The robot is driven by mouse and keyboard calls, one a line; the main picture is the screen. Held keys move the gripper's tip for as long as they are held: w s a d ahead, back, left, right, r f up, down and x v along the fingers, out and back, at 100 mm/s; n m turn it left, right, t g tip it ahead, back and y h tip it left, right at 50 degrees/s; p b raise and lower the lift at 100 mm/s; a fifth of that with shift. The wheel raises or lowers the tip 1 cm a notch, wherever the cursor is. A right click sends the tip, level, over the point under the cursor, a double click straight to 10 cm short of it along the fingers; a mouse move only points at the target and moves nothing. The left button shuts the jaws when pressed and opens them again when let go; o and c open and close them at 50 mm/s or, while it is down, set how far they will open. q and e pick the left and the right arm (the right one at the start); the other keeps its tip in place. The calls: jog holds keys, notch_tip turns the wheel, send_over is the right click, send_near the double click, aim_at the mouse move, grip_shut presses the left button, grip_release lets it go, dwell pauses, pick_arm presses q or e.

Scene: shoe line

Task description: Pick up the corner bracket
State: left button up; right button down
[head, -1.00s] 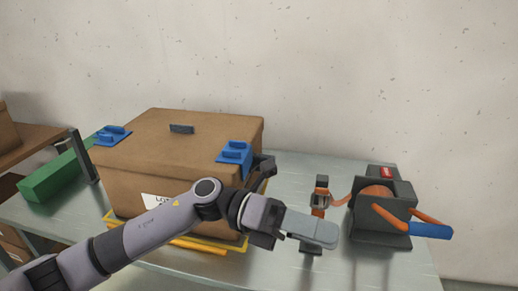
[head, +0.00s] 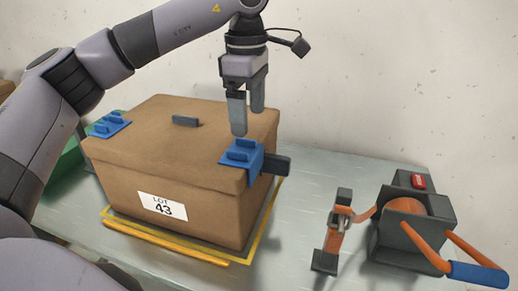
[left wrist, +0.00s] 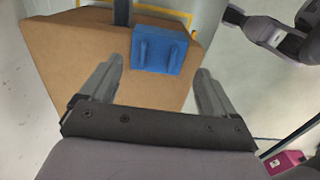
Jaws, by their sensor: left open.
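A blue corner bracket (head: 243,155) sits on the near right top corner of a cardboard box (head: 190,150) labelled LOT 43. A second blue bracket (head: 109,124) sits on the box's left corner. My left gripper (head: 248,118) points down, open and empty, just above the right bracket. In the left wrist view the bracket (left wrist: 158,50) lies beyond the fingertips, between their lines, and the open fingers (left wrist: 160,75) stand wide apart. I cannot tell the exact gap above it. My right gripper is not seen in the head view.
The box stands on a grey metal table (head: 330,180) inside a yellow outline (head: 265,225). A dark bar (head: 276,164) sticks out beside the bracket. An orange strap tensioner (head: 410,235) with a blue handle (head: 478,274) and a strap buckle (head: 338,232) stand at the right.

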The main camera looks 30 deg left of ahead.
aim_at(246, 140)
pick_arm(q)
jog(key=shift+a+f, duration=0.1)
jog(key=shift+a, duration=0.1)
notch_tip(246, 140, down, 7)
jog(key=shift+s+a+r+p, duration=0.1)
jog(key=shift+r+p, duration=0.1)
jog(key=shift+p, duration=0.1)
jog(key=c, duration=1.2)
